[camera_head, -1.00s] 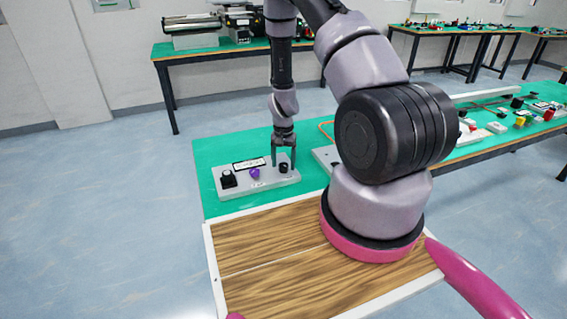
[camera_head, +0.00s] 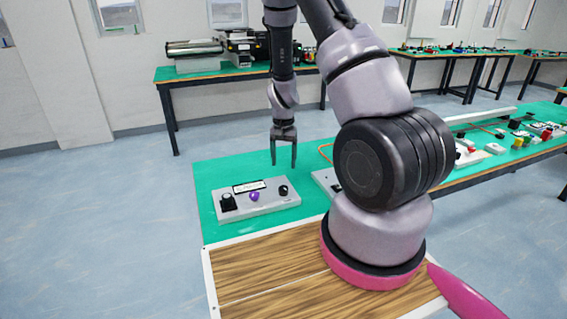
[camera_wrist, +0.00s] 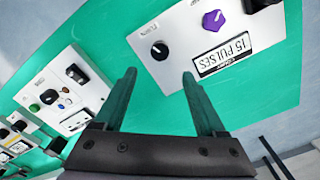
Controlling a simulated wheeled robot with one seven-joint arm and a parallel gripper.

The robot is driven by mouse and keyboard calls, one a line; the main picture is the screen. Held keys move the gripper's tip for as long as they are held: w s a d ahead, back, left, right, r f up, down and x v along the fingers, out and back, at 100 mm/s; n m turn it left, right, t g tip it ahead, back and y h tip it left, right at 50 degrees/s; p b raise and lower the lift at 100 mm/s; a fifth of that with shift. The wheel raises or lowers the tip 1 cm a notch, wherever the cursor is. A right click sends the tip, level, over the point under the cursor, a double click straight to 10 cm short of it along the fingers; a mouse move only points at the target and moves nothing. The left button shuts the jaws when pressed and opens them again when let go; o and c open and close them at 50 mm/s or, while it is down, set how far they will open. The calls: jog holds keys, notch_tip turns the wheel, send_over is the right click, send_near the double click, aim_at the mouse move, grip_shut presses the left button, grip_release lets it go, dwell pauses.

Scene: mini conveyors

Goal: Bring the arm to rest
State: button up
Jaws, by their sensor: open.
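My gripper (camera_head: 284,152) is open and empty in the head view. It points down above the green table, behind the right end of a grey control box. The control box (camera_head: 277,206) carries a black knob at its left, a purple knob (camera_head: 254,196) in the middle and a small black knob (camera_head: 283,190) at its right. In the wrist view, my gripper (camera_wrist: 158,78) has its fingers spread apart with nothing between them.
The green table (camera_head: 208,177) runs to the right and holds several other devices. A second table (camera_head: 190,79) with machines stands against the back wall. Blue floor (camera_head: 100,215) is clear at the left. A wooden board (camera_head: 268,262) lies in front, below my arm.

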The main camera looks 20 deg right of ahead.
jog(key=s+a+r+n+t+y, duration=0.1)
jog(key=s+a+r+t, duration=0.15)
jog(key=r, duration=1.15)
jog(key=s+a+r+t+y, duration=0.1)
jog(key=s+a+r, duration=0.15)
jog(key=r, duration=1.05)
jog(key=s+r+n+t, duration=0.2)
jog(key=s+r+t, duration=0.1)
jog(key=s+r, duration=1.1)
jog(key=s, duration=0.3)
jog(key=shift+s+a+r+t, duration=0.15)
jog(key=shift+s+r+t, duration=0.05)
jog(key=shift+s+t, duration=0.15)
